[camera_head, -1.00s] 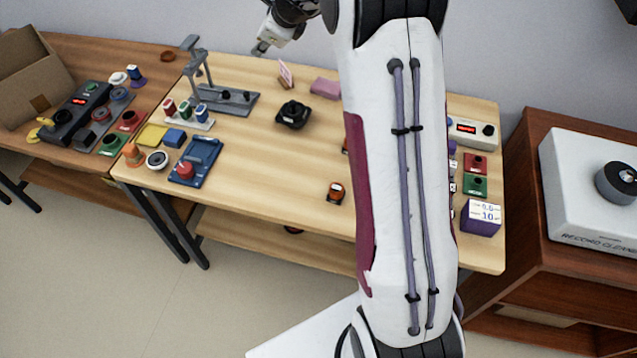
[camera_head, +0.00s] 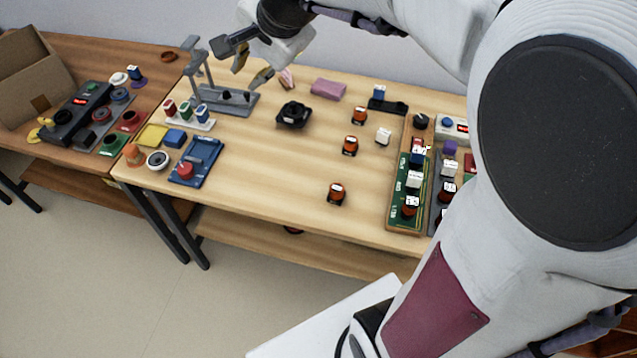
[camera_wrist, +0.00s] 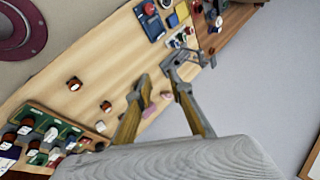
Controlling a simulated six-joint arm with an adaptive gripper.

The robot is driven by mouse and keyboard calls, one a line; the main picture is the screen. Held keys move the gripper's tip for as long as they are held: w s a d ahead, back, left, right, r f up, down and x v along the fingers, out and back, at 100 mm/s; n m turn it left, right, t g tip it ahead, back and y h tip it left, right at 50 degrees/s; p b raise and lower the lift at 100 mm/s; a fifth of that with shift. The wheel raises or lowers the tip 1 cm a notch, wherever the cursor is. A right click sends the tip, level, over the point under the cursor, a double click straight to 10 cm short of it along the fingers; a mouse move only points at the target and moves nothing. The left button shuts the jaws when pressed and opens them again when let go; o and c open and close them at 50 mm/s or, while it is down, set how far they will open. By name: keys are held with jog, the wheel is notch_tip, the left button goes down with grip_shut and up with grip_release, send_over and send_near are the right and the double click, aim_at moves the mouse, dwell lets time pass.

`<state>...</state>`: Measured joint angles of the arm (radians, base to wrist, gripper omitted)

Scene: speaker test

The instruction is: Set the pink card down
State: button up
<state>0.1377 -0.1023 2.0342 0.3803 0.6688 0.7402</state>
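The pink card (camera_head: 287,79) stands tilted near the back edge of the table, left of a pink block. My gripper (camera_head: 251,71) is open and empty, above the back of the table, to the left of the card and near the grey stand. In the wrist view its two fingers (camera_wrist: 160,84) are spread apart with nothing held between them.
The grey stand (camera_head: 226,98) rises close to my gripper. A pink block (camera_head: 328,90) and a black square device (camera_head: 294,115) lie near the card. Orange-and-black parts (camera_head: 350,146) and a green board (camera_head: 406,190) are to the right.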

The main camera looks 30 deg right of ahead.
jog(key=s+f+n+h, duration=0.1)
jog(key=s+n, duration=0.5)
jog(key=s, duration=0.6)
jog(key=s+f+n+g+h, duration=0.1)
jog(key=s+n, duration=0.5)
jog(key=s, duration=0.6)
jog(key=shift+s+a+f+n, duration=0.15)
jog(key=shift+s+f+n, duration=0.25)
jog(key=shift+f, duration=0.5)
